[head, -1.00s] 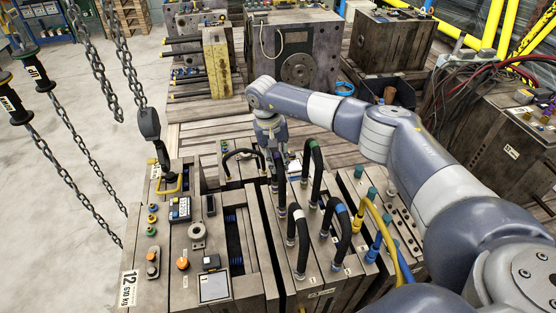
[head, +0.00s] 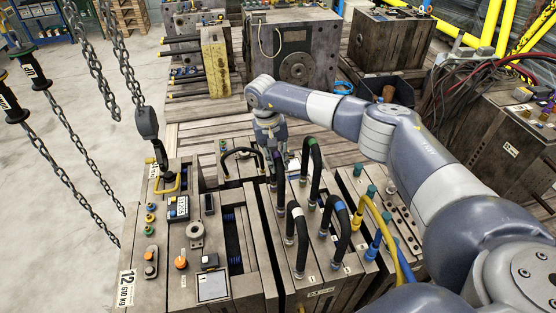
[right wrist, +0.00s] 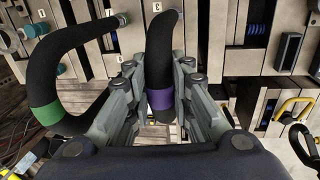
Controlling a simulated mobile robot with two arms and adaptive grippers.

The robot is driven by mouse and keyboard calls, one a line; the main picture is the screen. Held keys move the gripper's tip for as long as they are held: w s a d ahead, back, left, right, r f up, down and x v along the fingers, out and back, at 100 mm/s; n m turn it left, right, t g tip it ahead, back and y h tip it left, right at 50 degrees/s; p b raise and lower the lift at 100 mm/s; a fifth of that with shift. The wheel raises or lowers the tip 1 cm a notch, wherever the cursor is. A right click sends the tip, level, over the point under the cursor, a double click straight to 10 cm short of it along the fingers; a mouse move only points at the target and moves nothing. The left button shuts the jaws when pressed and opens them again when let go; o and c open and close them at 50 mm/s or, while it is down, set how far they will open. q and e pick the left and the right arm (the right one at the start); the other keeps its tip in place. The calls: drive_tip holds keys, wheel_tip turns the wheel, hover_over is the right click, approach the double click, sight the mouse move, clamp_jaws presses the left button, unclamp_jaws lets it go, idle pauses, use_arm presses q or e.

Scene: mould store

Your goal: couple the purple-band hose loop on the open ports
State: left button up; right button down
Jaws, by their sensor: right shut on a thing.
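The purple-band hose loop (head: 279,182) is a black bent hose at the left edge of the mould block (head: 318,290) in the head view. My right gripper (head: 272,148) is at its top. In the right wrist view the purple band (right wrist: 161,99) lies between the fingers of my right gripper (right wrist: 160,88), which is shut on the hose. The hose's near end reaches down by the block's top. I cannot tell whether either end is seated on a port; the far end is hidden. My left gripper is out of view.
The green-band hose (head: 314,170) stands close to the right of the held loop. The white-band hose (head: 298,235) and blue-band hose (head: 339,232) stand nearer, with a yellow hose (head: 388,235) further right. Lifting chains (head: 117,60) hang at the left.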

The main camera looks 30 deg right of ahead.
drive_tip(key=shift+w+a+r, duration=0.1)
drive_tip(key=shift+a, duration=0.1)
drive_tip(key=c, duration=1.3)
unclamp_jaws()
drive_tip(key=shift+c, duration=0.2)
drive_tip(key=shift+a, duration=0.1)
wheel_tip(320, 180, up, 12)
drive_tip(key=a, duration=0.1)
drive_tip(key=shift+w+a, duration=0.25)
drive_tip(key=shift+a, duration=0.15)
drive_tip(key=shift+f, duration=0.2)
